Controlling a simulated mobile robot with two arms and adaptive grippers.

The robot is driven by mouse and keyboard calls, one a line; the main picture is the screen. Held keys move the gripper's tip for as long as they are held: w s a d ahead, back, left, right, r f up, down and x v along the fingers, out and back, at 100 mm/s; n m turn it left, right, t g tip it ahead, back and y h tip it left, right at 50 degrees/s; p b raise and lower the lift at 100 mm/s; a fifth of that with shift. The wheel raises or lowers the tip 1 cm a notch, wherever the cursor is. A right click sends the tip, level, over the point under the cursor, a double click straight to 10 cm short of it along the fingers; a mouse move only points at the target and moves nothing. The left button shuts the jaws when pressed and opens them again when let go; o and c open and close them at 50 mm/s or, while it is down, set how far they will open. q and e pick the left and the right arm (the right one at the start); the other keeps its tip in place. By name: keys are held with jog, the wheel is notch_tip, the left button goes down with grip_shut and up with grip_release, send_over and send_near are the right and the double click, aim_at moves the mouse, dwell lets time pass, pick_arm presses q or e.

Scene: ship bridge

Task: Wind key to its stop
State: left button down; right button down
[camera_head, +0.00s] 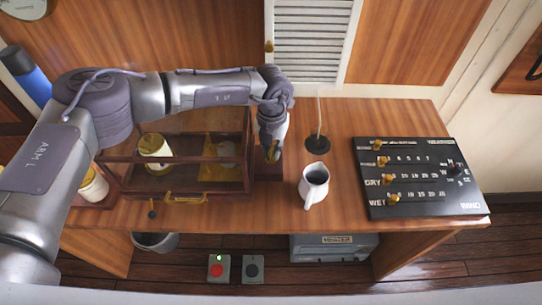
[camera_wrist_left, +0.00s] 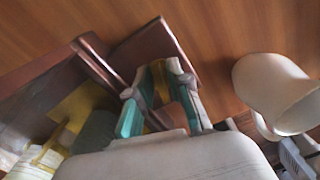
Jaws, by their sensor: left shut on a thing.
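My left gripper (camera_head: 272,150) points down over the right end of the wood-and-glass instrument case (camera_head: 178,198). It is shut on a small brass-coloured thing, seemingly the key (camera_head: 275,154); the key is mostly hidden by the fingers. In the left wrist view the two fingers (camera_wrist_left: 160,98) with green pads stand around a yellowish piece and a brown wooden part. I cannot tell how far the key is turned or what it sits in. Inside the case are a white drum (camera_head: 155,149) and yellow parts. My right gripper is not in view.
A white jug (camera_head: 314,184) stands close to the right of my left gripper, and in the left wrist view (camera_wrist_left: 270,92). A thin rod rises from a dark round base (camera_head: 317,144) behind it. A black weather board (camera_head: 420,180) lies at the right. A blue bottle (camera_head: 27,73) is far left.

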pick_arm(q)
jog(key=m+b, duration=0.3)
jog(key=b, duration=0.1)
jog(key=m+b, duration=0.8)
jog(key=shift+s+d+f, duration=0.2)
jog(key=shift+f, duration=0.05)
jog(key=m+b, duration=0.3)
jog(key=m, duration=0.1)
jog(key=shift+s+r, duration=0.1)
jog(key=shift+s+r+m+b, duration=0.15)
jog(key=shift+m+b, duration=0.95)
jog(key=shift+m, duration=1.1)
jog(key=c, duration=1.1)
grip_release()
jog(key=shift+c, duration=0.2)
jog(key=shift+r, duration=0.2)
notch_tip(320, 180, up, 12)
jog(key=shift+f, duration=0.15)
